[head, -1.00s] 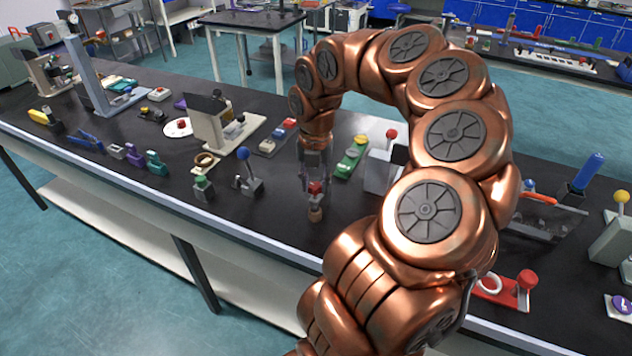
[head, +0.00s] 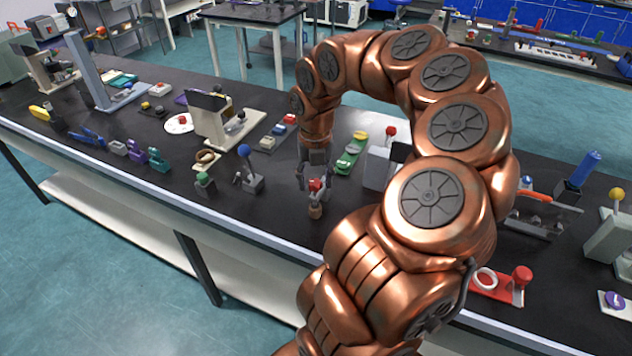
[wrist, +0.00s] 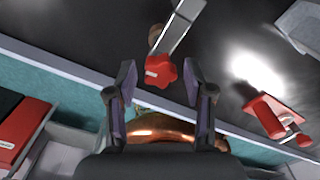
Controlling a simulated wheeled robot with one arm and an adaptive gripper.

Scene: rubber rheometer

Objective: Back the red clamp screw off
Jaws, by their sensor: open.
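The red clamp screw (head: 316,185) has a lobed red knob and stands on a small fixture near the front edge of the black bench. In the wrist view its red knob (wrist: 160,71) sits at the end of a light grey bar (wrist: 178,28). My gripper (wrist: 158,78) is open, with one dark finger on each side of the knob and visible gaps between. In the head view my gripper (head: 314,183) points down over the screw, and its fingers partly hide the fixture. I cannot tell whether the fingertips are level with the knob.
A blue-ball lever (head: 246,165) and a green-topped block (head: 205,183) stand to the left. A green tool (head: 350,155) lies behind, with a grey block (head: 378,168) to the right. A red fixture with a white ring (head: 497,287) lies at the front right.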

